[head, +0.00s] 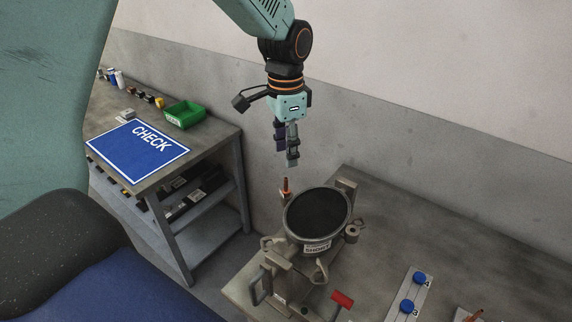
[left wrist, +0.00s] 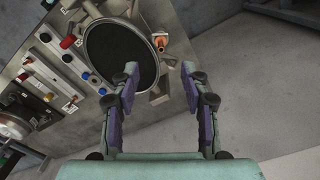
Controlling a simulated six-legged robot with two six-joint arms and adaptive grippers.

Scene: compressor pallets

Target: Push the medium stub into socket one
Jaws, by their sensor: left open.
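A copper-coloured stub (head: 286,186) stands upright at the rear left edge of the compressor body (head: 312,245), beside its round dark top. It also shows in the left wrist view (left wrist: 160,42), seated in or at a ring fitting; how deep it sits I cannot tell. I cannot read its size or a socket number there. My left gripper (head: 287,158) points down just above the stub, apart from it. Its fingers (left wrist: 160,72) are spread with nothing between them, and the stub lies beyond the gap. My right gripper is not in view.
The compressor stands on a grey bench (head: 380,230). A strip with blue caps (head: 420,278) lies to its right, and a red handle (head: 342,299) is in front. A side table at left holds a blue CHECK mat (head: 138,150) and a green bin (head: 184,114). A wall stands behind.

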